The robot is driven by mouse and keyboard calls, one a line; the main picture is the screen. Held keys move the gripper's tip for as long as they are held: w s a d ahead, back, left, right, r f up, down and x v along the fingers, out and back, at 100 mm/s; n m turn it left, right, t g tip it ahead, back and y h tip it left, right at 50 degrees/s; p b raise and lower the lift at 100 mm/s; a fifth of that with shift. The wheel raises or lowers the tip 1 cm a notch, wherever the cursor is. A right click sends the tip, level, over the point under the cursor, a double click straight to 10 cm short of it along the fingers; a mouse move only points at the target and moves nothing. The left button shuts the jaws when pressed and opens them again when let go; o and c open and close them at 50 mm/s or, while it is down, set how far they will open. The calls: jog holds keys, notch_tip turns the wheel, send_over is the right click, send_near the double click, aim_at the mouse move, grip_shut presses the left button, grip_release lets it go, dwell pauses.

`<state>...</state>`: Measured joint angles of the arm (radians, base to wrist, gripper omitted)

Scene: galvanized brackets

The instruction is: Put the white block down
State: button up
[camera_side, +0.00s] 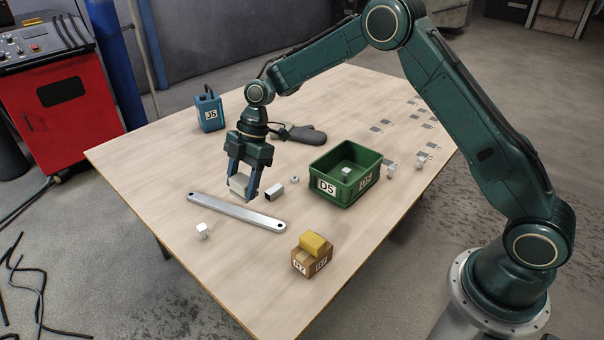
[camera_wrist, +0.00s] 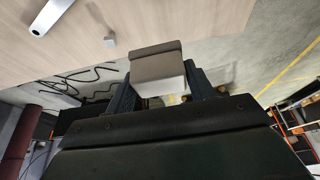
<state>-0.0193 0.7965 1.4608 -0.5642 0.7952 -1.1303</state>
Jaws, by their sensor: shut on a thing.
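My gripper (camera_side: 243,188) points down over the left-middle of the table and is shut on the white block (camera_side: 238,184). The block sits between the two blue fingers, low over the wood behind the long metal bar. I cannot tell whether its underside touches the table. In the wrist view the block (camera_wrist: 157,70) looks pale grey and spans the space between the fingers (camera_wrist: 160,90); its lower part is hidden by the gripper body.
The metal bar (camera_side: 237,212) and a small white cube (camera_side: 202,231) lie in front.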

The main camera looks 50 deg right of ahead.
jog(key=s+d, duration=0.3)
jog(key=d, duration=1.6)
jog(key=shift+d+r, duration=0.15)
jog(key=shift+d, duration=0.05)
notch_tip(320, 180, down, 16)
jog(key=shift+r, duration=0.1)
jog(key=shift+f, duration=2.15)
jog(key=o, duration=1)
jog(key=shift+f, duration=0.1)
jog(key=shift+c, duration=0.2)
